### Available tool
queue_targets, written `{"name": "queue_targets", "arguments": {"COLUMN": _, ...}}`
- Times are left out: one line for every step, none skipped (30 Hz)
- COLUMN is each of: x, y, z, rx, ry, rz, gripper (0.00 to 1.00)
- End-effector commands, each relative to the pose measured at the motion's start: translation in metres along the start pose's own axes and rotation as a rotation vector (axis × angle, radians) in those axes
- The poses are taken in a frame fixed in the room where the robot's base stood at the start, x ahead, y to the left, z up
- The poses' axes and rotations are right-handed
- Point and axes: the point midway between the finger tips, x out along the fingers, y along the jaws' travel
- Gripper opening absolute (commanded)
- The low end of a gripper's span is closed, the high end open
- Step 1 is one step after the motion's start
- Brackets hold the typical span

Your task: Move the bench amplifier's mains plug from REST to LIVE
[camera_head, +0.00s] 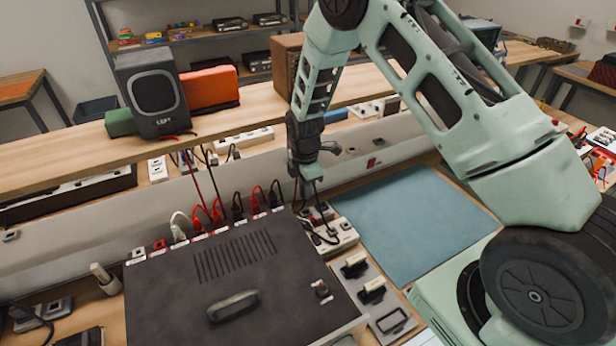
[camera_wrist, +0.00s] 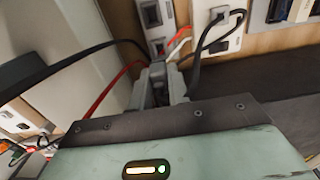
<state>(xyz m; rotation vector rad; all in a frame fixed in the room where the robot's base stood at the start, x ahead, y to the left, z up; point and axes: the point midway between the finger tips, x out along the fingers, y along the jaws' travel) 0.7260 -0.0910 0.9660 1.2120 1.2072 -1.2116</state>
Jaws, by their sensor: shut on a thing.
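My gripper (camera_head: 304,176) points down behind the back right corner of a dark vented box (camera_head: 262,293), above a white socket strip (camera_head: 343,236). In the wrist view its two grey fingers (camera_wrist: 166,82) are closed together on a small thing, mostly hidden between them. I take this to be the mains plug, but cannot see its body clearly. A dark cable hangs below the fingers in the head view. Black plugs and cords sit on the socket strip, which also shows in the wrist view (camera_wrist: 222,30). REST and LIVE markings are not readable.
Red, black and white leads (camera_head: 217,212) line the box's back edge. A blue mat (camera_head: 415,222) is clear. A shelf board with a speaker (camera_head: 152,92) runs behind.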

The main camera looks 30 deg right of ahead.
Motion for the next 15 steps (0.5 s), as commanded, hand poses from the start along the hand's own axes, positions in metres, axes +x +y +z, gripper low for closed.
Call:
{"name": "queue_targets", "arguments": {"x": 0.001, "y": 0.0, "z": 0.0, "rx": 0.0, "ry": 0.0, "rz": 0.0, "gripper": 0.0}}
{"name": "queue_targets", "arguments": {"x": 0.003, "y": 0.0, "z": -0.001, "rx": 0.0, "ry": 0.0, "rz": 0.0, "gripper": 0.0}}
{"name": "queue_targets", "arguments": {"x": 0.004, "y": 0.0, "z": -0.001, "rx": 0.0, "ry": 0.0, "rz": 0.0, "gripper": 0.0}}
{"name": "queue_targets", "arguments": {"x": 0.006, "y": 0.0, "z": 0.0, "rx": 0.0, "ry": 0.0, "rz": 0.0, "gripper": 0.0}}
{"name": "queue_targets", "arguments": {"x": 0.007, "y": 0.0, "z": 0.0, "rx": 0.0, "ry": 0.0, "rz": 0.0, "gripper": 0.0}}
{"name": "queue_targets", "arguments": {"x": 0.01, "y": 0.0, "z": 0.0, "rx": 0.0, "ry": 0.0, "rz": 0.0, "gripper": 0.0}}
{"name": "queue_targets", "arguments": {"x": 0.012, "y": 0.0, "z": 0.0, "rx": 0.0, "ry": 0.0, "rz": 0.0, "gripper": 0.0}}
{"name": "queue_targets", "arguments": {"x": 0.014, "y": 0.0, "z": 0.0, "rx": 0.0, "ry": 0.0, "rz": 0.0, "gripper": 0.0}}
{"name": "queue_targets", "arguments": {"x": 0.017, "y": 0.0, "z": 0.0, "rx": 0.001, "ry": 0.0, "rz": 0.0, "gripper": 0.0}}
{"name": "queue_targets", "arguments": {"x": 0.02, "y": 0.0, "z": 0.0, "rx": 0.001, "ry": 0.0, "rz": -0.001, "gripper": 0.0}}
{"name": "queue_targets", "arguments": {"x": 0.022, "y": 0.0, "z": 0.0, "rx": 0.001, "ry": 0.0, "rz": -0.001, "gripper": 0.0}}
{"name": "queue_targets", "arguments": {"x": 0.026, "y": 0.0, "z": 0.0, "rx": 0.001, "ry": 0.0, "rz": -0.001, "gripper": 0.0}}
{"name": "queue_targets", "arguments": {"x": 0.028, "y": 0.0, "z": 0.0, "rx": 0.0, "ry": 0.0, "rz": 0.0, "gripper": 0.0}}
{"name": "queue_targets", "arguments": {"x": 0.031, "y": 0.0, "z": 0.0, "rx": 0.0, "ry": 0.0, "rz": 0.0, "gripper": 0.0}}
{"name": "queue_targets", "arguments": {"x": 0.034, "y": 0.0, "z": 0.0, "rx": -0.001, "ry": 0.0, "rz": 0.0, "gripper": 0.0}}
